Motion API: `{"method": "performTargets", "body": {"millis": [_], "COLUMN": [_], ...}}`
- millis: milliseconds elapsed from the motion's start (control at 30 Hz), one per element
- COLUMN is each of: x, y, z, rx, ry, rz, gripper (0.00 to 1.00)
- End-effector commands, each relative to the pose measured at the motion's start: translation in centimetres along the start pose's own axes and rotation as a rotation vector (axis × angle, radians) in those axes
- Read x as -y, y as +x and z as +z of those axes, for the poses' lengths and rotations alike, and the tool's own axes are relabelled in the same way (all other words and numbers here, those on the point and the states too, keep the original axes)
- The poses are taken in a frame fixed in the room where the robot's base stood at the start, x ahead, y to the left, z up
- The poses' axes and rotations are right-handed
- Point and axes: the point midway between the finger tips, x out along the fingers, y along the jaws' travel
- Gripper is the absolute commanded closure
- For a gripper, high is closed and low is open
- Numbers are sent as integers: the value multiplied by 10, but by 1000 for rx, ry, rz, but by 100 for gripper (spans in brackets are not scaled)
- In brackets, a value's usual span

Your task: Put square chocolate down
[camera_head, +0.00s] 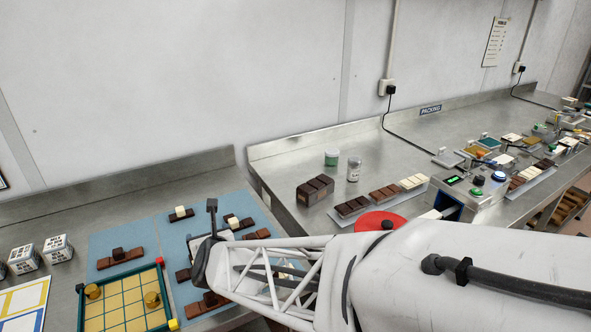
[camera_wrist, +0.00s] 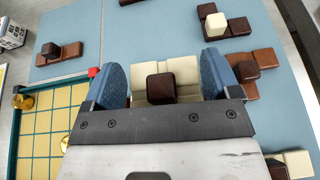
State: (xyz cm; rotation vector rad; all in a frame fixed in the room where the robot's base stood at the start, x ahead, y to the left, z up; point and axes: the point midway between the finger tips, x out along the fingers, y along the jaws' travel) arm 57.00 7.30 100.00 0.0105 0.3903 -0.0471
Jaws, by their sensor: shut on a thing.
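My gripper (camera_wrist: 161,78) has its two blue fingers on either side of a white chocolate piece (camera_wrist: 184,68) that shows grooves and is wider than a single block. A dark brown cube (camera_wrist: 161,88) sits on top of it. The piece is over or on the blue mat (camera_wrist: 140,27); I cannot tell if it touches. The gripper's dark body hides the near part of the piece. In the head view my arm covers most of the held piece.
Brown chocolate pieces, some with a cube on top, lie around on the mat, such as one at the left (camera_wrist: 59,53) and one at the right (camera_wrist: 251,70). A yellow grid board (camera_wrist: 48,125) with gold knobs is at the left. Patterned boxes (camera_head: 58,248) stand farther left.

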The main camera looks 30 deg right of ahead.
Motion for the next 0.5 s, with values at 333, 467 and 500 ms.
{"method": "performTargets", "body": {"millis": [333,467,500], "x": [28,38,42], "y": [32,44,48], "z": [35,48,52], "rx": [4,4,5], "ry": [31,44,47], "rz": [-74,-101,-109], "gripper": [43,43,43]}}
